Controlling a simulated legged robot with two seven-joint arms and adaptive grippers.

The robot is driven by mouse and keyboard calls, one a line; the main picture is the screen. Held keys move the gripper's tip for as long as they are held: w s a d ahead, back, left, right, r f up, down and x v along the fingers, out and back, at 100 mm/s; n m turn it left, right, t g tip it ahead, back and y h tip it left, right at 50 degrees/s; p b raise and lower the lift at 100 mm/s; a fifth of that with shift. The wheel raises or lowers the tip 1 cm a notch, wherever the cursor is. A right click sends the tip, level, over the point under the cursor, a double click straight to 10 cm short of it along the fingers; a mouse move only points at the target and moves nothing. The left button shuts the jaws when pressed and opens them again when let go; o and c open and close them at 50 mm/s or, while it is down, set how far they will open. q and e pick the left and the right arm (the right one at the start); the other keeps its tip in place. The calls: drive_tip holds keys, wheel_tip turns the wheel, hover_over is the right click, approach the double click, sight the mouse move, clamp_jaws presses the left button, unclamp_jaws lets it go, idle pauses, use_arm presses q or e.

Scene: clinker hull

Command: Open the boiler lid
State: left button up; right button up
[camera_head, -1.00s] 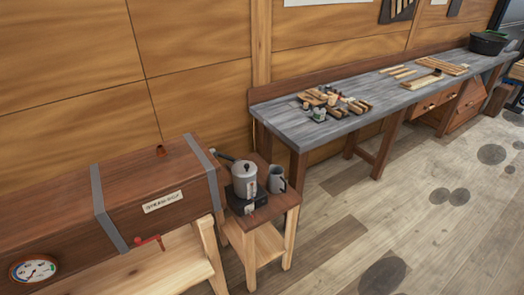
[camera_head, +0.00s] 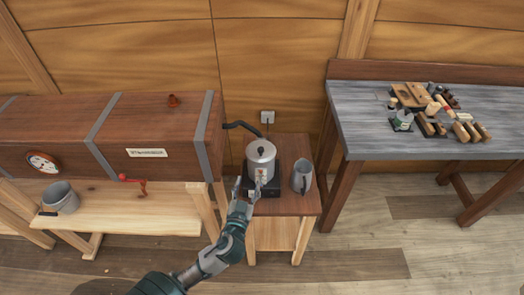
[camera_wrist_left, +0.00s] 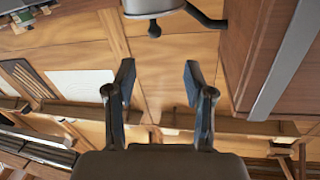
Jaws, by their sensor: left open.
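The boiler (camera_head: 261,172) is a small grey metal pot on a black hot plate (camera_head: 280,180) on a small wooden side table. Its lid (camera_head: 261,150) sits on top with a dark knob and looks shut. My left gripper (camera_head: 247,185) is open and empty, in front of the boiler at its lower left, partly overlapping the hot plate. In the left wrist view, which looks upside down, part of the boiler (camera_wrist_left: 142,6) and the dark knob (camera_wrist_left: 154,30) show at the top edge, beyond my open fingers (camera_wrist_left: 158,78). My right gripper is not in view.
A grey mug (camera_head: 302,176) stands right of the boiler on the side table (camera_head: 290,205). A dark hose (camera_head: 240,125) runs beside the boiler to the wooden steam box (camera_head: 170,115) at left. A workbench (camera_head: 360,130) with tools stands at right.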

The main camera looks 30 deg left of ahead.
use_arm(q)
approach(260, 154)
drive_tip(key=a, duration=0.2)
drive_tip(key=w, duration=0.8)
drive_tip(key=shift+d+r+p, duration=0.15)
drive_tip(key=shift+r+p, duration=0.25)
drive_tip(key=shift+w+a+f, duration=0.25)
drive_tip(key=shift+w+a, duration=0.8)
drive_tip(key=shift+w, duration=0.15)
drive_tip(key=shift+w+a+f, duration=0.1)
drive_tip(key=shift+w+a, duration=0.05)
drive_tip(key=shift+a, duration=0.4)
drive_tip(key=shift+d, duration=0.2)
drive_tip(key=shift+c, duration=0.2)
drive_tip(key=shift+d, duration=0.55)
drive_tip(key=c, duration=0.8)
clamp_jaws()
drive_tip(key=shift+a, duration=0.2)
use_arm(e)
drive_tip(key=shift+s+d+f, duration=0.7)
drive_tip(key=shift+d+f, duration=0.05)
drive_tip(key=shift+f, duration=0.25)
